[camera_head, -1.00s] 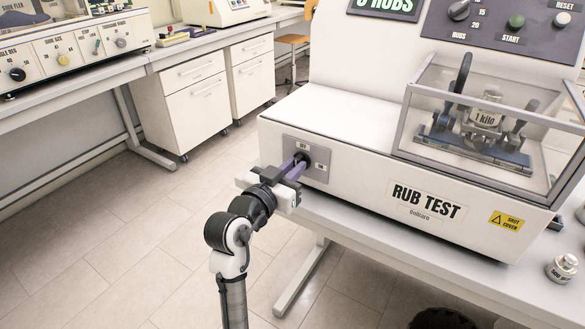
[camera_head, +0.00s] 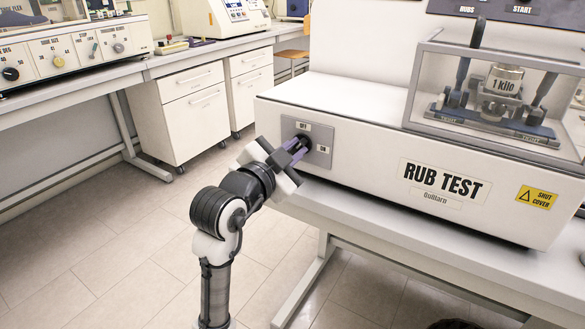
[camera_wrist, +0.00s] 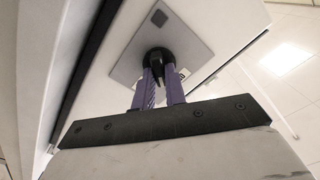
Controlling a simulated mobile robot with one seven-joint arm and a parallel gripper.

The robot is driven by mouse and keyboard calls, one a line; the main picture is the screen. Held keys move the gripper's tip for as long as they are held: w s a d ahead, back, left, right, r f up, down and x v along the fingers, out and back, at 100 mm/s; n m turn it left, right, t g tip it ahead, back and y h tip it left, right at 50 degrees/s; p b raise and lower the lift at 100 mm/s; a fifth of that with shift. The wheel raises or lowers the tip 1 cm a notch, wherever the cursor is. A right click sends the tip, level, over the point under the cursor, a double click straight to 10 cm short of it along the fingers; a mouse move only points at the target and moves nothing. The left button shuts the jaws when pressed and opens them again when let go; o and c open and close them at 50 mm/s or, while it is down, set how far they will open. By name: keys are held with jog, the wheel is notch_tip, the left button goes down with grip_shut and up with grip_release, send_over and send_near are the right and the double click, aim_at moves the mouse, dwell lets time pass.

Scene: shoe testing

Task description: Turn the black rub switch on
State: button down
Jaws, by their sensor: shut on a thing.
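The black rub switch (camera_head: 304,141) is a round knob on a grey plate (camera_head: 319,157) at the left end of the white RUB TEST machine (camera_head: 350,120). The plate has an OFF label above the knob and an ON label to its right. My gripper (camera_head: 299,146) is shut on the knob, its purple fingers on either side. The wrist view shows the black knob (camera_wrist: 160,60) between the fingertips of my gripper (camera_wrist: 160,72). The fingers partly hide the knob, so I cannot tell which label it points to.
A clear cover (camera_head: 425,85) encloses the rub mechanism and a 1 kilo weight (camera_head: 506,80) on the machine's right. The machine stands on a grey table (camera_head: 400,232). Drawer cabinets (camera_head: 190,107) and another bench (camera_head: 90,80) stand at the left. The tiled floor between is open.

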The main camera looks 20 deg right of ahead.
jog(key=m+b, duration=0.3)
jog(key=b, duration=0.1)
jog(key=m+b, duration=0.2)
jog(key=shift+f+m, duration=0.3)
jog(key=m+b, duration=0.3)
jog(key=m, duration=0.1)
jog(key=shift+s+d+m+b, duration=0.1)
jog(key=shift+m+b, duration=0.2)
jog(key=shift+b, duration=0.1)
jog(key=shift+r, duration=0.1)
jog(key=c, duration=1.4)
grip_release()
jog(key=shift+c, duration=0.2)
jog(key=v, duration=1.4)
jog(key=shift+b, duration=0.3)
jog(key=shift+d, duration=0.1)
